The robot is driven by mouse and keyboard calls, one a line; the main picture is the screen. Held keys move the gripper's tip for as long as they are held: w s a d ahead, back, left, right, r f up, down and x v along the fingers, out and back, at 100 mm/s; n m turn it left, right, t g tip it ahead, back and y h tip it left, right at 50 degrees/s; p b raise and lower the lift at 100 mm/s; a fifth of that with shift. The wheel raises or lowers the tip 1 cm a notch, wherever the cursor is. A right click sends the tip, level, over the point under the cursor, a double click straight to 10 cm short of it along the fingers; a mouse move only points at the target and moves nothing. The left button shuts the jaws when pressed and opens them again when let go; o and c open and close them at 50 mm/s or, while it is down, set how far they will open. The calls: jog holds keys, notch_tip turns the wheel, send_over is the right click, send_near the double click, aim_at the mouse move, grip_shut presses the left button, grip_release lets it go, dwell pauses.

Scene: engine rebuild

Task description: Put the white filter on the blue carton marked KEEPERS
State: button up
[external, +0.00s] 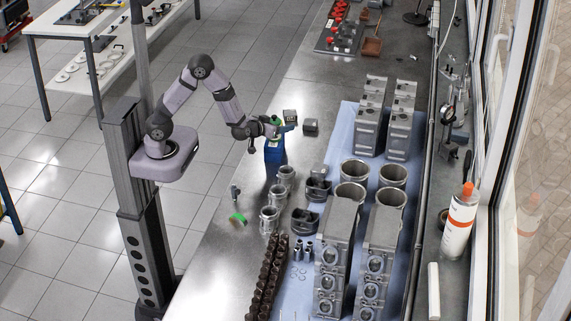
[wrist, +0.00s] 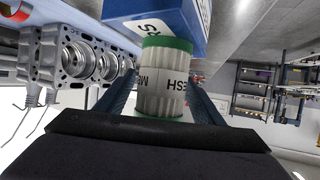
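The white filter (wrist: 163,84) is a pale pleated cylinder with green end caps and dark lettering, partly covered by my fingers. My gripper (wrist: 164,88) has one blue finger along each side of it and looks shut on it. The blue carton (wrist: 197,14), with a white label showing part of its lettering, lies just beyond the filter's far green cap. In the external view my gripper (external: 275,128) is right above the upright blue carton (external: 274,154), with a green cap between the fingers. Whether the filter touches the carton top is unclear.
A green-topped item (external: 238,218) lies near the bench's left edge.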

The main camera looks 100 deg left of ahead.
jog(key=shift+d+r, duration=0.1)
jog(key=shift+r, duration=0.1)
jog(key=b+v, duration=0.1)
jog(key=v, duration=1.1)
dwell(0.3)
